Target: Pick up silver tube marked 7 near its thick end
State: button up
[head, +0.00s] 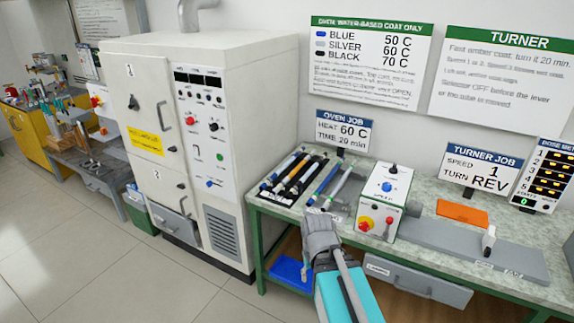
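A pale silver tube (337,187) lies on the left part of the bench, beside a blue rod (322,184). Its number is too small to read here, and I cannot tell which end is thicker. My gripper (325,216) is at the bench's front edge, close to the near end of the silver tube. My gripper and wrist hide part of the bench there. The fingers are too small and overlapped to show whether they are open or shut, or whether they touch the tube.
A dark tray (266,186) with several rods lies left of the tube. A white control box (384,203) stands close on the right. The oven (240,130) rises at the left. A low grey rail (450,244) and an orange mat (462,215) lie further right.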

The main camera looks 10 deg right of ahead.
aim_at(288, 178)
jog(key=i, duration=1.15)
jog(key=z, duration=0.05)
